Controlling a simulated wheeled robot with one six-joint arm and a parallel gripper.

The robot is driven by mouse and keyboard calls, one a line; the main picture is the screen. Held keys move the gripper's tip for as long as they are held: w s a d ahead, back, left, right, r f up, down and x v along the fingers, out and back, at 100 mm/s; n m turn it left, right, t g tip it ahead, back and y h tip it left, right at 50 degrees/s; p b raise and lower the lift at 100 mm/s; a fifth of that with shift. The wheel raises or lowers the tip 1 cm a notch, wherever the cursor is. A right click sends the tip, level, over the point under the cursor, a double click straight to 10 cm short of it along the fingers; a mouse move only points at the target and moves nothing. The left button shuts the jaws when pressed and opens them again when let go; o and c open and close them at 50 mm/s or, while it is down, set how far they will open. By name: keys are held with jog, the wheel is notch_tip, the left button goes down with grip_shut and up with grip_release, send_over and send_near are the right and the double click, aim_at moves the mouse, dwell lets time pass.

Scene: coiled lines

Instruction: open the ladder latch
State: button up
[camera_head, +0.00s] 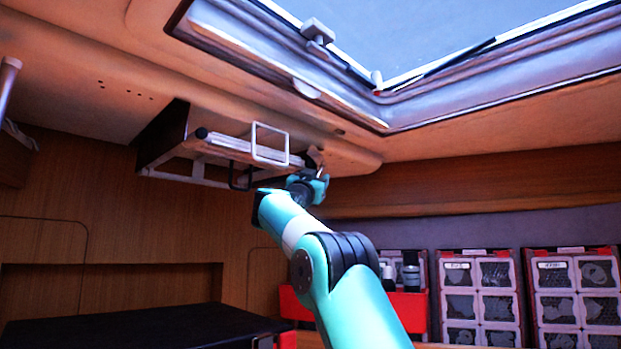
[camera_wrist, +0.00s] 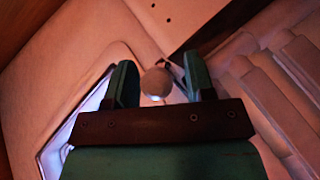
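The ladder (camera_head: 220,145) is folded up under the ceiling, left of the skylight in the head view. My gripper (camera_head: 318,182) is raised to the ladder's right end, close below the ceiling. In the wrist view my gripper (camera_wrist: 162,82) is open, its two fingers spread apart. A pale round knob (camera_wrist: 156,82), apparently part of the latch, shows between the fingertips, with a gap visible on each side. In the head view a small brownish piece (camera_head: 315,155) shows just above my gripper; I cannot tell whether it is the latch.
An open skylight (camera_head: 430,45) with its frame is at the upper right. A pale square loop (camera_head: 270,143) hangs by the ladder. Storage crates (camera_head: 480,300) and a red bin (camera_head: 408,312) line the back wall. A dark surface (camera_head: 150,328) lies at the lower left.

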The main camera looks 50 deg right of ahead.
jog(key=shift+a+f+b, duration=0.25)
jog(key=shift+f+b, duration=0.05)
jog(key=shift+b, duration=0.15)
jog(key=b+v, duration=1.2)
jog(key=v, duration=0.4)
jog(key=shift+a, duration=0.4)
jog(key=shift+s, duration=0.1)
